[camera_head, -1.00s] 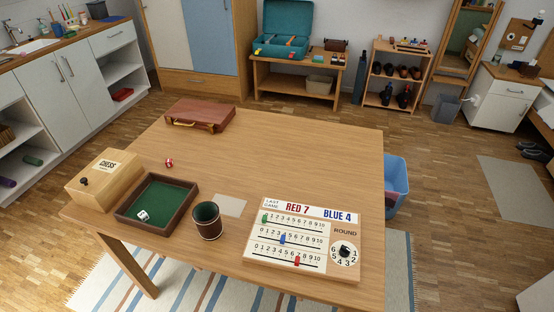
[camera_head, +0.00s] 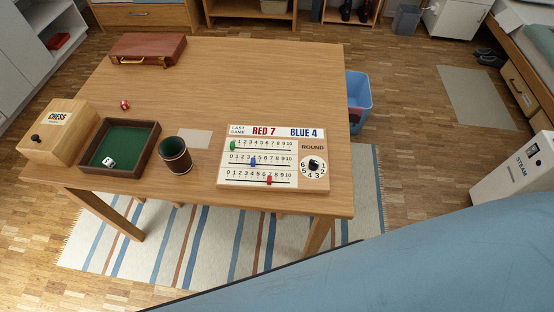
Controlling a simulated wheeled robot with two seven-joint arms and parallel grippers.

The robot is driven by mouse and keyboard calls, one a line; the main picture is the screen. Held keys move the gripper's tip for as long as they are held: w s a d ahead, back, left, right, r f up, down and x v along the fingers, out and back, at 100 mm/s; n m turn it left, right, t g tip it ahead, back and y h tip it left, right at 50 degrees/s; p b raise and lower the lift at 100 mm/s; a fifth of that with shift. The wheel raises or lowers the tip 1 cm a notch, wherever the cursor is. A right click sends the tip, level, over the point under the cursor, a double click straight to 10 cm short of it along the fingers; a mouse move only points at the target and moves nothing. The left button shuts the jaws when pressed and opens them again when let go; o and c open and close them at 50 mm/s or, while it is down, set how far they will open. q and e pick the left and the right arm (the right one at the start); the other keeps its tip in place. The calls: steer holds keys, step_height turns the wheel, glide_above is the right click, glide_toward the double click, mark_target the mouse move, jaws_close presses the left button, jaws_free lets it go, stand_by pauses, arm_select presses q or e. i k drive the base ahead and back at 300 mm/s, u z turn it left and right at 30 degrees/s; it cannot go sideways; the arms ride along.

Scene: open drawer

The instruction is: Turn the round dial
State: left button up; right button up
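The round dial (camera_head: 313,165) is a small black knob on a white disc with numbers around it. It sits at the right side of a scoreboard (camera_head: 262,189) that lies flat near the front right of the wooden table. The word ROUND is printed above the dial. The board also has sliders in green, blue and red, and a header reading RED 7 and BLUE 4. Nothing covers the dial. Neither of my grippers is in view.
On the table are a dice cup (camera_head: 175,156), a green-lined tray (camera_head: 151,150) with a die, a chess box (camera_head: 66,139), a red die (camera_head: 125,104) and a brown case (camera_head: 148,50). A blue surface (camera_head: 430,262) fills the lower right, its identity unclear. A blue bin (camera_head: 357,104) stands right of the table.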

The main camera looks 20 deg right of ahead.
mark_target(313, 164)
steer(key=u, duration=0.45)
steer(key=k, duration=0.25)
steer(key=z, duration=1)
steer(key=i, duration=0.1)
steer(key=z, duration=0.3)
steer(key=k, duration=0.45)
steer(key=z, duration=0.95)
steer(key=i, duration=0.9)
steer(key=u, duration=2.1)
